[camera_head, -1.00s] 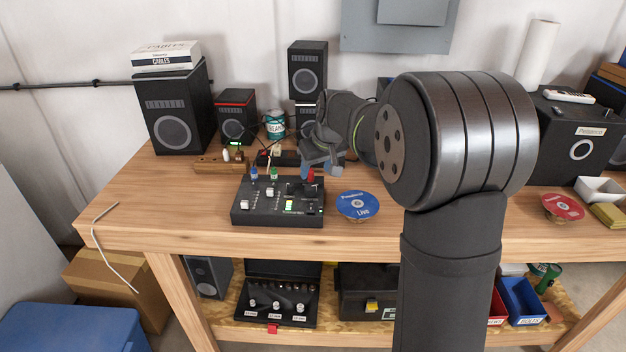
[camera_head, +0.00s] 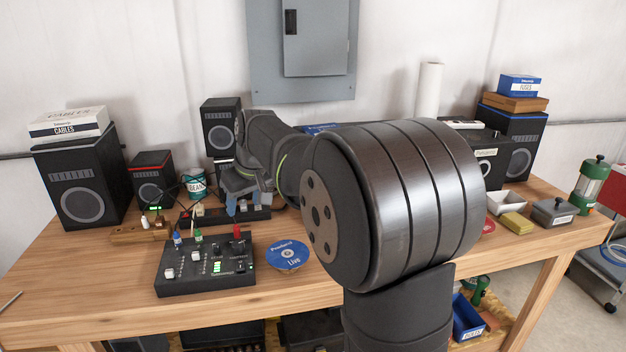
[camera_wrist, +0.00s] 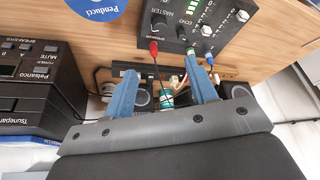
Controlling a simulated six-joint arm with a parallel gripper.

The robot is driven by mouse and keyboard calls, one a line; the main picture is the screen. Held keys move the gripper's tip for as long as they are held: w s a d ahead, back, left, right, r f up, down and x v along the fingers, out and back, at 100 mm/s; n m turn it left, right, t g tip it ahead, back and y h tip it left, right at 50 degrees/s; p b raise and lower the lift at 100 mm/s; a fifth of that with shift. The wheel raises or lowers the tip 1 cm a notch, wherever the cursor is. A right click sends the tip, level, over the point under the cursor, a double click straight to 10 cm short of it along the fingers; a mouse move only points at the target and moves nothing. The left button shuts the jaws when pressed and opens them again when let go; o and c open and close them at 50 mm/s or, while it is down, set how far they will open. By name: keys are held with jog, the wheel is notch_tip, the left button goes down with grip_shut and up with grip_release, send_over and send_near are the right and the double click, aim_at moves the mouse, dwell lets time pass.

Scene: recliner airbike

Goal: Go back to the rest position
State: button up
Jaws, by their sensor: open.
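My gripper (camera_head: 240,203) is above the back part of the wooden workbench (camera_head: 60,275), behind the black mixer (camera_head: 205,272) in the head view. In the wrist view my gripper (camera_wrist: 162,92) shows two blue fingers spread apart with nothing held between them. The mixer (camera_wrist: 215,22), with red, green and blue plugs in its edge, lies beyond the fingertips. A thin cable runs from the red plug between the fingers in that picture. My arm hides the middle right of the bench in the head view.
A blue disc (camera_head: 287,254) lies right of the mixer. Black speakers (camera_head: 80,182) stand along the back left, near a teal can (camera_head: 194,184) and a power strip (camera_head: 208,216). A white box (camera_head: 505,202), yellow block (camera_head: 516,223) and green lantern (camera_head: 590,184) sit at the right.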

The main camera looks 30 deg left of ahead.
aim_at(238, 244)
jog(key=x, duration=1.7)
